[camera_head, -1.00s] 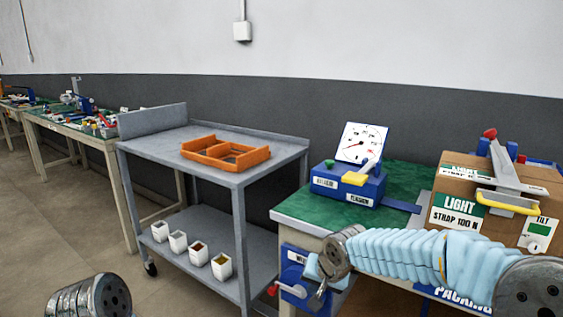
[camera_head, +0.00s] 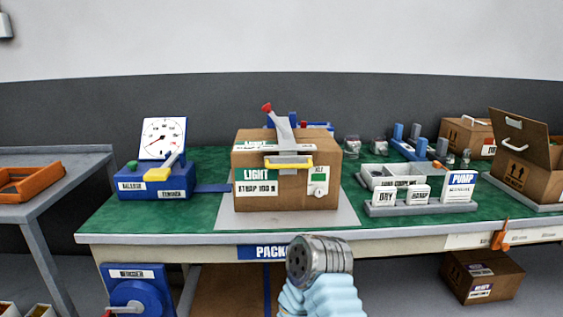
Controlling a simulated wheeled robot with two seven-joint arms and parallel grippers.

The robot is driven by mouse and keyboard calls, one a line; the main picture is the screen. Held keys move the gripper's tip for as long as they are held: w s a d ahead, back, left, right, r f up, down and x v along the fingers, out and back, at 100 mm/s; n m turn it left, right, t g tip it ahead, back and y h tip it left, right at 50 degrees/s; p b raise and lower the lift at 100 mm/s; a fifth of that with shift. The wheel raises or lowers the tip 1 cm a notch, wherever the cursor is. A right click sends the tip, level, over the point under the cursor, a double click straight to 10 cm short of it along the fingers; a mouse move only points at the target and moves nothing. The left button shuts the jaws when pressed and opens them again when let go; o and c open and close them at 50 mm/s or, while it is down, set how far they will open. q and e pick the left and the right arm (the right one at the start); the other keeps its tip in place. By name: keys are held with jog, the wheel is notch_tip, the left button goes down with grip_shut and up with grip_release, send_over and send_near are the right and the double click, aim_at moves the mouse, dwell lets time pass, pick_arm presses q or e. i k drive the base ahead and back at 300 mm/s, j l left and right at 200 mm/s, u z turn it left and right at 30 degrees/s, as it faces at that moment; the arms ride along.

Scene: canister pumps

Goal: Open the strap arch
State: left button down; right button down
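A closed cardboard box (camera_head: 250,199) labelled LIGHT stands on a pale mat (camera_head: 343,216) on the green-topped bench. A grey metal arch (camera_head: 285,135) lies over the box top, with a yellow bar (camera_head: 303,164) across its lower front. A lever with a red knob (camera_head: 267,107) rises from it, leaning left. The bar sits against the upper front of the box, down. One of my arm links, with a pale blue sleeve, shows at the bottom centre in front of the bench. Neither gripper shows, and nothing of mine touches the arch.
A blue tension device (camera_head: 128,181) with a dial (camera_head: 163,139) stands left of the box. Grey bins (camera_head: 391,178) and a label stand (camera_head: 408,208) are right of it. An open carton (camera_head: 541,150) stands far right. A grey cart with an orange tray (camera_head: 32,182) is left.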

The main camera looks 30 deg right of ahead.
aim_at(287, 162)
jog(key=l+z, duration=0.1)
jog(key=z, duration=0.35)
jog(key=k+l+z, duration=0.1)
jog(key=z, duration=0.35)
jog(key=k+j+z, duration=0.1)
jog(key=z, duration=0.15)
